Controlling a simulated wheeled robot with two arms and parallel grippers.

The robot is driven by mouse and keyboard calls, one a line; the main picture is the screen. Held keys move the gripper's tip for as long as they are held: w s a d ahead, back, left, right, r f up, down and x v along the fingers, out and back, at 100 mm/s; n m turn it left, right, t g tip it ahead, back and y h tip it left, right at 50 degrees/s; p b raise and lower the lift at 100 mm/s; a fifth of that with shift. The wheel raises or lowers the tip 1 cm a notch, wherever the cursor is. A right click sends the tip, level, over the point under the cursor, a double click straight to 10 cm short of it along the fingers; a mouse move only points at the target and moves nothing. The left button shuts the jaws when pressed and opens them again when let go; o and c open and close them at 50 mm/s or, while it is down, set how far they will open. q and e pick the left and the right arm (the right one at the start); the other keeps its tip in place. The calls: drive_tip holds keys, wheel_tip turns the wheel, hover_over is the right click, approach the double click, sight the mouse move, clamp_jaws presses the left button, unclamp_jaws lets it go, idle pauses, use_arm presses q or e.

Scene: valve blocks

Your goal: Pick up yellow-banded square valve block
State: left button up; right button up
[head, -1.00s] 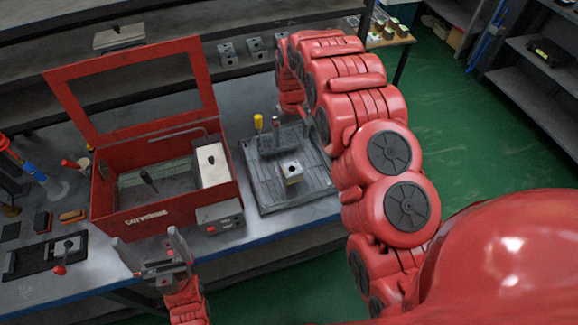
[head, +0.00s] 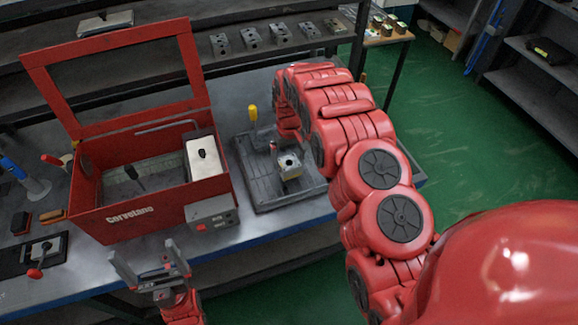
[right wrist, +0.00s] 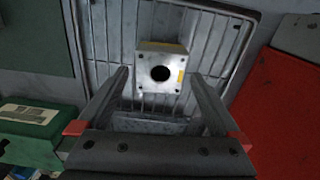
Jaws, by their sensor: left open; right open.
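The yellow-banded square valve block (head: 289,165) sits on the dark grey ribbed tray (head: 262,196) on the bench. In the right wrist view the block (right wrist: 153,67) shows a dark round bore, corner holes and a yellow band on its right side. My right gripper (right wrist: 161,76) is open; its two fingers point toward the block, one on each side in the picture, and I see no clear contact. In the head view my right arm largely hides this gripper. My left gripper (head: 148,257) is open and empty in front of the bench, left of the tray.
A red open-lidded box (head: 125,221) stands left of the tray, with a grey control box (head: 212,214) at its front. A yellow-topped handle (head: 253,114) rises behind the block. Several grey blocks (head: 250,38) line the back shelf. The green floor (head: 450,130) at right is clear.

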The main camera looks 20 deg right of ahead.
sight(289, 163)
drive_tip(key=shift+f+p, duration=0.55)
drive_tip(key=shift+f, duration=1.05)
clamp_jaws()
